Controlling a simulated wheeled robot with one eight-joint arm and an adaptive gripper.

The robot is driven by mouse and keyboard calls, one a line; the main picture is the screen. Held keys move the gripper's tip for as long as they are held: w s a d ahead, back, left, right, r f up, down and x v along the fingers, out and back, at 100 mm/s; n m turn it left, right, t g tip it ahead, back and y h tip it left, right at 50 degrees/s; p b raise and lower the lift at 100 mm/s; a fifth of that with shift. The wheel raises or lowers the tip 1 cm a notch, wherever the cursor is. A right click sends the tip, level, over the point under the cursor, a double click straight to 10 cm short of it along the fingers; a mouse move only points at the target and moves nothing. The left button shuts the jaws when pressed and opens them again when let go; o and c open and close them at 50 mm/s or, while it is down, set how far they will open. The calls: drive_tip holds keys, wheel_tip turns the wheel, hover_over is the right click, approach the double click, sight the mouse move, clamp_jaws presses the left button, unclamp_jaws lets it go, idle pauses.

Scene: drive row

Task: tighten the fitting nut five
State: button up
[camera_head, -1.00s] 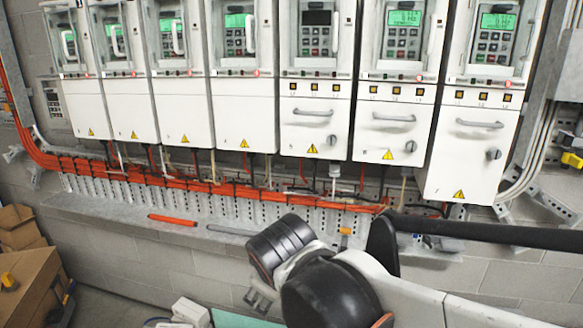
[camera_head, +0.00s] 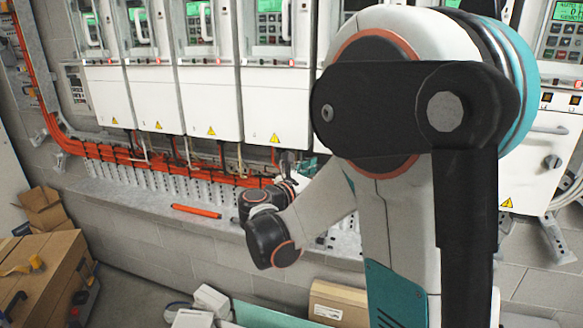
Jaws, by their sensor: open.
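My gripper (camera_head: 290,160) is small and partly hidden at the end of my bent arm. It points up at the underside of the white drive cabinets, close to the cables there. Its jaws are open, and I see nothing held between them. Fitting nut five cannot be picked out; the cable entries under the middle cabinets lie behind my arm or are too small to read. A white drive cabinet (camera_head: 273,105) hangs just above and left of my gripper. Whether the gripper touches any fitting cannot be told.
Orange cables (camera_head: 170,165) run under the cabinets above a grey ledge (camera_head: 130,195). An orange rod (camera_head: 196,211) lies on the ledge. Cardboard boxes (camera_head: 45,270) stand at lower left, another box (camera_head: 338,302) at bottom centre. My arm covers much of the right half.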

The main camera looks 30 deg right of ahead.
drive_tip(key=x, duration=1)
drive_tip(key=shift+w+r+p, duration=0.2)
drive_tip(key=shift+r+p, duration=0.1)
drive_tip(key=shift+p, duration=0.05)
drive_tip(key=shift+d, duration=0.1)
drive_tip(key=shift+n, duration=0.3)
drive_tip(key=c, duration=1.7)
drive_tip(key=shift+s+d+n+t, duration=0.15)
drive_tip(key=shift+s+n+t, duration=0.15)
drive_tip(key=shift+n+t, duration=0.6)
drive_tip(key=shift+n+t+y, duration=0.6)
drive_tip(key=shift+t+y, duration=0.2)
drive_tip(key=shift+t, duration=0.5)
drive_tip(key=shift+c, duration=0.3)
